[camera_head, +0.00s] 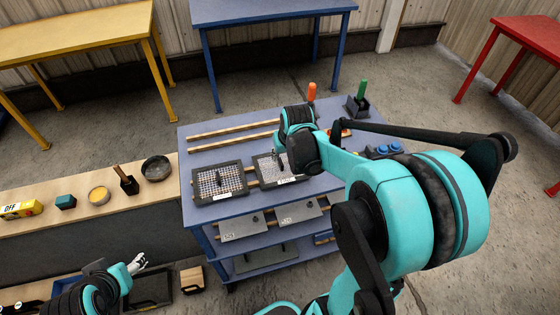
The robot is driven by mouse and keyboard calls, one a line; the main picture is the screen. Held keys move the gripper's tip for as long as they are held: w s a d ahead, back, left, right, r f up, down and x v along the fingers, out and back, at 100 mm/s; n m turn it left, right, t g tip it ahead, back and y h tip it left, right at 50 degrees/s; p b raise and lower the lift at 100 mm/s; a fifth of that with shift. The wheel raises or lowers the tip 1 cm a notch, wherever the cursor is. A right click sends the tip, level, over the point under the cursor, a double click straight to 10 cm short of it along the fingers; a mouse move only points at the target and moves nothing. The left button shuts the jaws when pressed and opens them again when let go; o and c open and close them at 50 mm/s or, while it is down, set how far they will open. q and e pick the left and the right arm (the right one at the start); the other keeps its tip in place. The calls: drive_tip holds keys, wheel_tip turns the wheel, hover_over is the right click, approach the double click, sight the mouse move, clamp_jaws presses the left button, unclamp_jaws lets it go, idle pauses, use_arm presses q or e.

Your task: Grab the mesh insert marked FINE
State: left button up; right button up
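Two mesh inserts in dark frames lie on the top of a blue cart (232,153). The left mesh insert (207,184) has a small dark upright handle in its middle. The right mesh insert (264,173) is partly hidden by my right arm. Each has a pale label on its front edge, too small to read, so I cannot tell which is marked FINE. My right gripper (279,160) points down at the middle of the right insert; whether its fingers hold the handle is unclear. My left gripper (138,263) is low at the left, away from the cart, with pale fingers.
Wooden rails (233,134) lie behind the inserts. An orange-handled tool (311,92) and a green-handled tool (362,90) stand at the back. Grey plates (242,226) sit on the shelf below. A wooden bench (131,204) at left holds a dark bowl (156,168) and other items.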

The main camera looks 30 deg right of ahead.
sight(281, 161)
drive_tip(key=b+x, duration=0.3)
drive_tip(key=x, duration=0.5)
drive_tip(key=shift+w+d, duration=0.1)
drive_tip(key=shift+w, duration=0.1)
drive_tip(key=shift+r, duration=0.1)
clamp_jaws()
